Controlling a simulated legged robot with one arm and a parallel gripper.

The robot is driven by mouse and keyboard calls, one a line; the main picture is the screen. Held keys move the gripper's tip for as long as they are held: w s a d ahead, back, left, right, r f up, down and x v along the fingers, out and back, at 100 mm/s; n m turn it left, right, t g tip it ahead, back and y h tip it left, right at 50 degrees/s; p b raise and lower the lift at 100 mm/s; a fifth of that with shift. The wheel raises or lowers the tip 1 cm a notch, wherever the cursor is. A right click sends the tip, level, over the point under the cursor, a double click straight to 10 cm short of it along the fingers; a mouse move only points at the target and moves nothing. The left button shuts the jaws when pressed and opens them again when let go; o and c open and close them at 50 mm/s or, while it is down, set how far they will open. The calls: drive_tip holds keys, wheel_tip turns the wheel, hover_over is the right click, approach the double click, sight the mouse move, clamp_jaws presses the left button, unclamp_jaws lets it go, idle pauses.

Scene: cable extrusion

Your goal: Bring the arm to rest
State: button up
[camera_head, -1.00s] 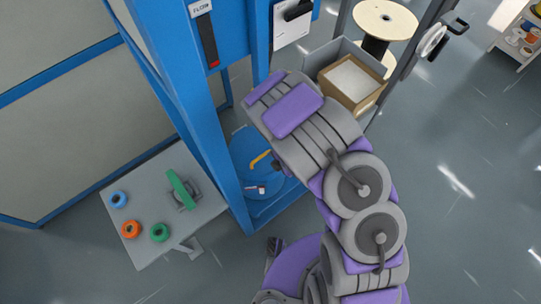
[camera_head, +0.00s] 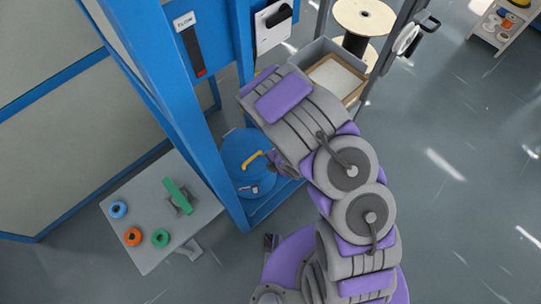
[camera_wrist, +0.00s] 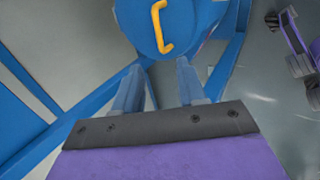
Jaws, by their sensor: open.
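My arm, grey and purple, reaches up from the bottom of the head view and bends over toward the blue frame. My gripper (camera_wrist: 160,85) shows in the wrist view with its two fingers apart and nothing between them. In the head view the fingers are mostly hidden behind the arm. Beyond the fingertips is a blue round drum (camera_wrist: 165,15) with a yellow handle (camera_wrist: 160,28). The drum (camera_head: 240,150) and its yellow handle (camera_head: 252,158) also show in the head view, just left of the arm.
A blue machine frame (camera_head: 190,90) stands left of the arm. A grey table (camera_head: 150,245) holds blue, orange and green rings and a green part (camera_head: 176,195). A box with a tray (camera_head: 335,77) and a wooden spool (camera_head: 363,15) stand behind the arm.

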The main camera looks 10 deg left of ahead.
drive_tip(key=w+d+r+m+t+h, duration=0.1)
drive_tip(key=w+d+r+m+h, duration=0.4)
drive_tip(key=d+r, duration=0.45)
drive_tip(key=s+d+r+m+g+h, duration=0.1)
drive_tip(key=s+d+r+m+h, duration=0.1)
drive_tip(key=d+r+m, duration=0.8)
drive_tip(key=s+r+m+g, duration=0.2)
drive_tip(key=s+r+m, duration=0.2)
drive_tip(key=s, duration=0.5)
drive_tip(key=s+r+m+g+y, duration=0.1)
drive_tip(key=s+r+m, duration=0.3)
drive_tip(key=s+r, duration=0.4)
drive_tip(key=s+r+m+g, duration=0.3)
drive_tip(key=s+r, duration=0.3)
drive_tip(key=s, duration=0.4)
drive_tip(key=shift+s+m+y+b, duration=0.2)
drive_tip(key=shift+m+y+b, duration=0.2)
drive_tip(key=shift+m, duration=0.5)
